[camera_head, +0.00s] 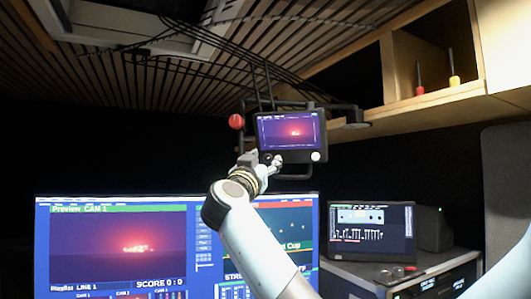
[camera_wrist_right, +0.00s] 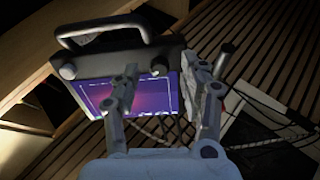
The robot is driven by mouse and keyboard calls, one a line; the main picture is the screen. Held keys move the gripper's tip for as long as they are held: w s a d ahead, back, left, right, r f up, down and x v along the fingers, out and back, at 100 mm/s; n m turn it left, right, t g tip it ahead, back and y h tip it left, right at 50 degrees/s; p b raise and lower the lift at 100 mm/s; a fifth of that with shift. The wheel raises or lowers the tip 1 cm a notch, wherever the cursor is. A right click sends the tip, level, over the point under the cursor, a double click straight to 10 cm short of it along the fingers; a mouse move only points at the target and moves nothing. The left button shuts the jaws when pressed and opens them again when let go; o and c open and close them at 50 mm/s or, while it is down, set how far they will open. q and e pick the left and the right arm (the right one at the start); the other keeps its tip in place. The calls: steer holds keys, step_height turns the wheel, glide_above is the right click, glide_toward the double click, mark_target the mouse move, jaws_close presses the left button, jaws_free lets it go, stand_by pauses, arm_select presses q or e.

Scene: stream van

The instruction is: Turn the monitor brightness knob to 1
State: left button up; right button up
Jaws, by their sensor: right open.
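A small monitor (camera_head: 291,130) with a pink and purple picture hangs from a dark frame. Its pale right knob (camera_head: 315,156) is clear of my gripper. My right gripper (camera_head: 268,159) is at the monitor's lower left corner and hides much of that corner. In the right wrist view the monitor (camera_wrist_right: 108,62) appears upside down, with one knob (camera_wrist_right: 68,71) left of the fingers. Another knob (camera_wrist_right: 158,69) shows between the open fingertips of my right gripper (camera_wrist_right: 160,77). I cannot tell whether they touch it. No knob markings are readable. My left gripper is not in view.
A red ball (camera_head: 237,121) sits left of the monitor, with cables above it. A large screen (camera_head: 120,240) stands below, and a smaller display (camera_head: 370,232) at the right. A wooden shelf (camera_head: 440,105) holds two screwdriver-like tools.

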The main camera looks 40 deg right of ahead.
steer(key=shift+w+d+r, duration=0.15)
steer(key=shift+w+d, duration=0.05)
steer(key=shift+d, duration=0.15)
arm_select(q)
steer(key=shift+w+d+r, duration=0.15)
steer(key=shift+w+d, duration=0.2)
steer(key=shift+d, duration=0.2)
arm_select(e)
steer(key=shift+c, duration=0.4)
jaws_close()
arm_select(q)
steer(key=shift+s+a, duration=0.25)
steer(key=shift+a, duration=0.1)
